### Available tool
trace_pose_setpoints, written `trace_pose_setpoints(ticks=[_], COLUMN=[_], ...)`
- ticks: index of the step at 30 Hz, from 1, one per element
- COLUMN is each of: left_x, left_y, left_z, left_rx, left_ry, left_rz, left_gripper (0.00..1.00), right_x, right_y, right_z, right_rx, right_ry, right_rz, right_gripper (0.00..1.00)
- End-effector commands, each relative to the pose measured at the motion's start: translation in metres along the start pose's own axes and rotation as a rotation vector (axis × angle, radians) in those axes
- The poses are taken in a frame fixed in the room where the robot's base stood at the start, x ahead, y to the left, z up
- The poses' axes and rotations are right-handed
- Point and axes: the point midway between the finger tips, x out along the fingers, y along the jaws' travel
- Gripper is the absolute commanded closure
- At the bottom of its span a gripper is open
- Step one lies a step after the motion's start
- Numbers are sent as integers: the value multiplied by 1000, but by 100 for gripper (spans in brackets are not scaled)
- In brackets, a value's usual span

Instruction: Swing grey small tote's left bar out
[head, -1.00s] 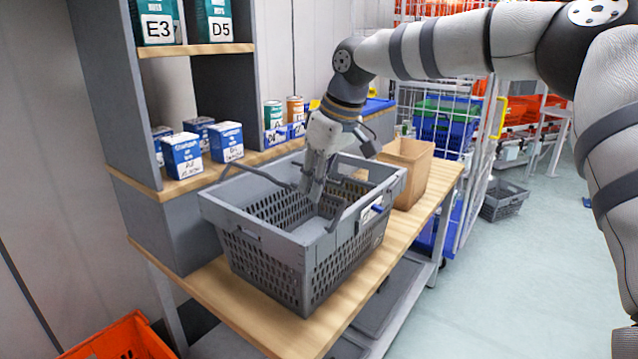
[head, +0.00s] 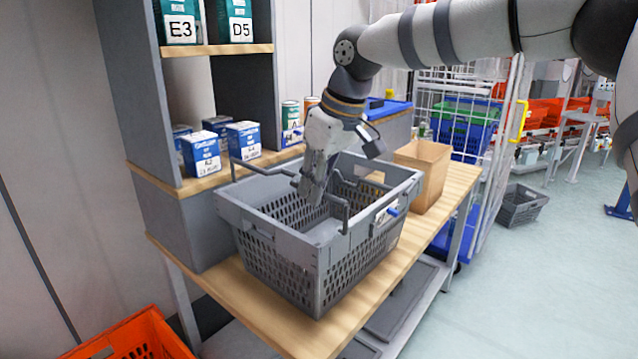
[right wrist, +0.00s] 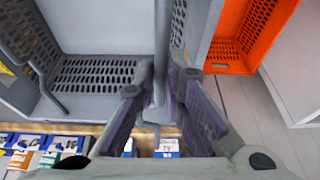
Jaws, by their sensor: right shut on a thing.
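The grey small tote (head: 290,265) stands upright on the wooden bench in the head view. Its left bar (head: 262,169) rises above the rim on the shelf side and runs to my right gripper. The other bar (head: 346,212) is on the right side of the tote. My right gripper (head: 312,192) points down over the tote's opening, its fingers closed around the left bar. In the right wrist view the fingers (right wrist: 160,105) stand either side of a grey bar, near the tote's wall (right wrist: 183,28); the exact contact is partly hidden. My left gripper is out of view.
A shelf unit (head: 140,140) with blue boxes (head: 243,140) stands close at the tote's left. A cardboard box (head: 424,172) is behind right on the bench (head: 222,285). An orange tote (head: 135,338) is low at front left. The floor at right is largely clear.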

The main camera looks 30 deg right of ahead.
Motion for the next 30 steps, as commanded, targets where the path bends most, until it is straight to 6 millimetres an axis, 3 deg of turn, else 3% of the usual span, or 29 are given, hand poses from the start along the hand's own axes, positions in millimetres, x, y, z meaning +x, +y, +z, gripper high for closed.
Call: trace_pose_setpoints(ticks=[7,27,30], left_x=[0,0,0], left_y=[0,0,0], left_z=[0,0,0], left_rx=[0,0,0], left_ry=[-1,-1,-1], left_rz=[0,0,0], left_gripper=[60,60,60], right_x=[7,20,20], right_y=[-19,-36,-36], right_z=[2,6,6], right_rx=[-3,0,0], right_ry=[-3,-2,-1], right_rz=[0,0,0], right_gripper=[95,95,79])
